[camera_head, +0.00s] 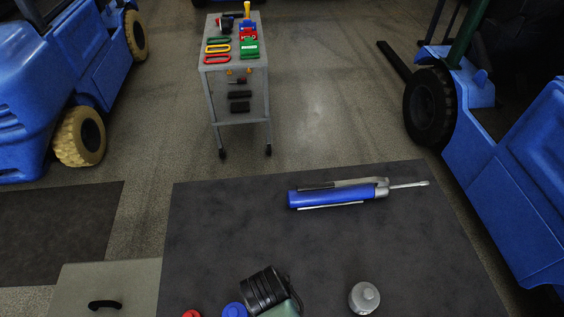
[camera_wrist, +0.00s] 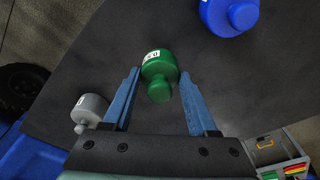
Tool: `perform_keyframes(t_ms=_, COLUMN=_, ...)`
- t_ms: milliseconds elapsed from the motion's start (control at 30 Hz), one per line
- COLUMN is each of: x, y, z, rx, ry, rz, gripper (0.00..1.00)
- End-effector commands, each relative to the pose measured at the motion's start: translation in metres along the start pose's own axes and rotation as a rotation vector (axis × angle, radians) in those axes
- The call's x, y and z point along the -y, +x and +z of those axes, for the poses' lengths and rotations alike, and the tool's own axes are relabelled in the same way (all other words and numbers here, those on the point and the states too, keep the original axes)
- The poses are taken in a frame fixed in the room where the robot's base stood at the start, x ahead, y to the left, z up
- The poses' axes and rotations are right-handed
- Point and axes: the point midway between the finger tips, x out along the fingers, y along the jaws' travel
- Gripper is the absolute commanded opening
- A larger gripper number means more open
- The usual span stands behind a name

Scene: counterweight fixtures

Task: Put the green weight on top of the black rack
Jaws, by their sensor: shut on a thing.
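The green weight (camera_wrist: 156,62), with a white label and a small knob, is between the two blue fingers of my gripper (camera_wrist: 160,76) in the wrist view. The fingers are shut on its sides. Its knob points toward the wrist camera. I cannot tell whether its base touches the table. In the head view the black hand of my gripper (camera_head: 265,290) is over the table's near part, and the green weight is hidden below it. I cannot make out a black rack in either view.
A blue weight (camera_head: 235,310) and a red weight (camera_head: 191,314) are left of my gripper; a grey weight (camera_head: 365,298) is to the right. A blue tool (camera_head: 335,194) lies at the dark table's (camera_head: 225,225) far side. A cart (camera_head: 236,62) stands beyond. The table's middle is clear.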

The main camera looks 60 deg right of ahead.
Motion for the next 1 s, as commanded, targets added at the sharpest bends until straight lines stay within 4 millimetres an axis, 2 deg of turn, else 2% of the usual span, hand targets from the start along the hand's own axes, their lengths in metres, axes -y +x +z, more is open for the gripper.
perform_keyframes(t_ms=333, x=0.001, y=0.039, z=0.006, rx=-0.001, ry=0.0, rz=-0.002, gripper=0.0)
perform_keyframes(t_ms=767, x=0.001, y=0.046, z=0.007, rx=-0.002, ry=0.0, rz=-0.003, gripper=0.0)
perform_keyframes(t_ms=800, x=0.0, y=0.046, z=0.007, rx=-0.001, ry=0.0, rz=-0.001, gripper=0.64)
perform_keyframes(t_ms=933, x=0.0, y=0.045, z=0.007, rx=0.0, ry=0.0, rz=-0.001, gripper=0.88)
perform_keyframes(t_ms=1000, x=0.0, y=0.045, z=0.007, rx=0.0, ry=0.0, rz=-0.001, gripper=0.89)
